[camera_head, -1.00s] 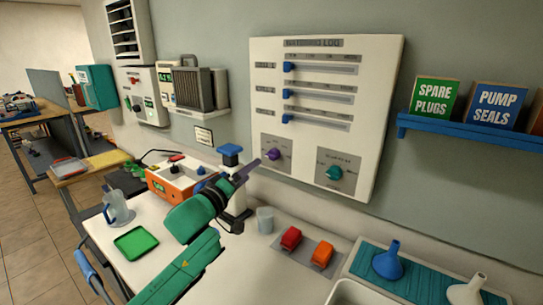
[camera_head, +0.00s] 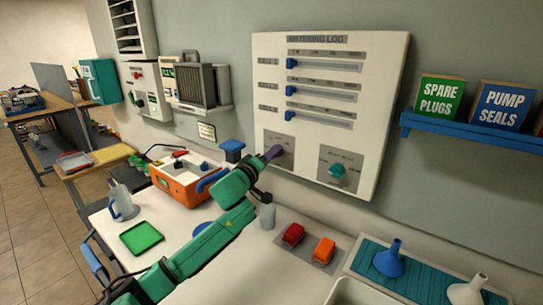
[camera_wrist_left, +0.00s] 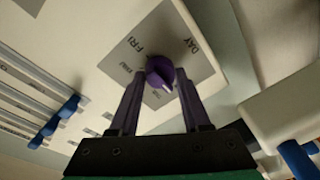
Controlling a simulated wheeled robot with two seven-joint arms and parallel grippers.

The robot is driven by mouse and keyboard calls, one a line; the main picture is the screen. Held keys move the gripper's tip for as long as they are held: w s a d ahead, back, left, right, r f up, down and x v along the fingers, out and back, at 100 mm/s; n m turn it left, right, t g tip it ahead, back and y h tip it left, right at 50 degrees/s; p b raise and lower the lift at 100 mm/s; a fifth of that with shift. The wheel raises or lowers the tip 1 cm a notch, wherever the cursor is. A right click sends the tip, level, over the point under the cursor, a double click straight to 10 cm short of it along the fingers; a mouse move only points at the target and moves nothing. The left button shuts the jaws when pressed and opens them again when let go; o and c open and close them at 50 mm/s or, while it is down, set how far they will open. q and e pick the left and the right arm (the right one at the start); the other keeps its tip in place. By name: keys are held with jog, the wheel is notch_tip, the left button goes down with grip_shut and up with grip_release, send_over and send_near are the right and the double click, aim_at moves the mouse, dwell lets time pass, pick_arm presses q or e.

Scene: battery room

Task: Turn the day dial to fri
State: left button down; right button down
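The purple day dial (camera_wrist_left: 160,71) shows in the left wrist view on a grey plate (camera_wrist_left: 192,62) with the words DAY and FRI. A pale mark on the dial faces down and slightly right in that view, away from FRI. My left gripper (camera_wrist_left: 160,77) has its two purple fingers on either side of the dial, apart, with small gaps showing. Whether the tips reach around it in depth is hard to tell. My right gripper is not in view.
A teal dial (camera_head: 337,171) sits right of the day dial on the panel. Sliders with blue knobs (camera_head: 291,63) are above. An orange box (camera_head: 180,180), a cup (camera_head: 267,215) and red and orange switches (camera_head: 293,235) are on the bench below.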

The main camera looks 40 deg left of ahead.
pick_arm(q)
jog(key=shift+m, duration=0.3)
jog(key=n+h, duration=0.1)
jog(key=n, duration=1)
jog(key=n+h, duration=0.2)
jog(key=n, duration=0.9)
jog(key=n+h, duration=0.1)
jog(key=n, duration=1.1)
jog(key=shift+a+f, duration=0.25)
dwell(0.4)
